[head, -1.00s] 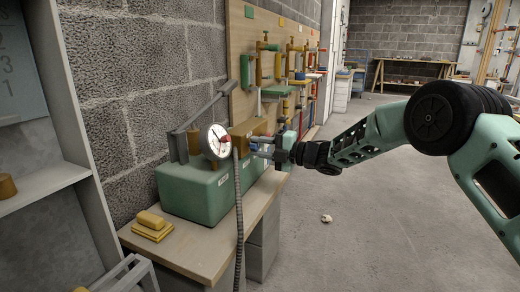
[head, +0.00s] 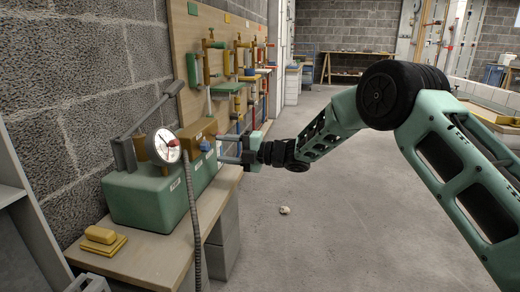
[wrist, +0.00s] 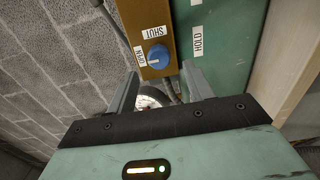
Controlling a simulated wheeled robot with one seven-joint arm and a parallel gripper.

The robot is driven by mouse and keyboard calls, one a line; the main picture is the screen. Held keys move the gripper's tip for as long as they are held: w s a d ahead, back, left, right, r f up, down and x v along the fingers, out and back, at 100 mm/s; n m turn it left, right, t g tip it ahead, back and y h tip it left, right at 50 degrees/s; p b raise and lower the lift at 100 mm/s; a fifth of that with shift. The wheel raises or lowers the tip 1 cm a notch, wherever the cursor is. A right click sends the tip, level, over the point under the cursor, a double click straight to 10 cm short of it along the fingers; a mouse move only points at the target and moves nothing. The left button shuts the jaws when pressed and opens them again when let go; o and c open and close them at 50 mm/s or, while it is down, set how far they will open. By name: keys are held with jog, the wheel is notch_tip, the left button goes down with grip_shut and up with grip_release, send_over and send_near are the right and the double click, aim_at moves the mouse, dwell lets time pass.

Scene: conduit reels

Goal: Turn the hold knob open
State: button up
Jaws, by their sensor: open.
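The hold knob (wrist: 158,54) is a small blue round knob on a brass-coloured block (wrist: 145,18) in the wrist view. An OPEN label sits to its left, a SHUT label above it, and a HOLD label on the green box (wrist: 205,15) to its right. A pale mark shows on the knob, but I cannot tell its exact direction. The knob also shows in the head view (head: 205,146). My gripper (wrist: 161,86) is open, its fingers apart below the knob in the wrist view, with nothing between the tips. In the head view my gripper (head: 228,159) is just right of the knob.
A white dial gauge (head: 163,146) and a grey hose (head: 192,205) are at the box's front, near my gripper. A grey lever (head: 150,115) rises behind. Yellow blocks (head: 100,240) lie on the bench (head: 150,262). The floor to the right is mostly clear.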

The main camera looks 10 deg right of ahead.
jog(key=p+v, duration=0.3)
jog(key=v, duration=0.9)
jog(key=shift+d, duration=0.3)
jog(key=shift+s, duration=0.1)
jog(key=shift+r, duration=0.1)
jog(key=s+a+r+m+t+h, duration=0.4)
jog(key=s+m+h, duration=0.45)
jog(key=m, duration=0.55)
jog(key=s+d+f+m+g+h, duration=0.1)
jog(key=s+d+m+g+h, duration=0.15)
jog(key=s, duration=0.95)
jog(key=s+d+f+m+g+h, duration=0.1)
jog(key=s+d+m+g+h, duration=0.2)
jog(key=s, duration=0.8)
jog(key=s+d+f+m+g+h, duration=0.15)
jog(key=s+m+g, duration=0.35)
jog(key=s, duration=0.7)
notch_tip(320, 180, up, 38)
jog(key=p, duration=3.8)
jog(key=shift+h, duration=0.45)
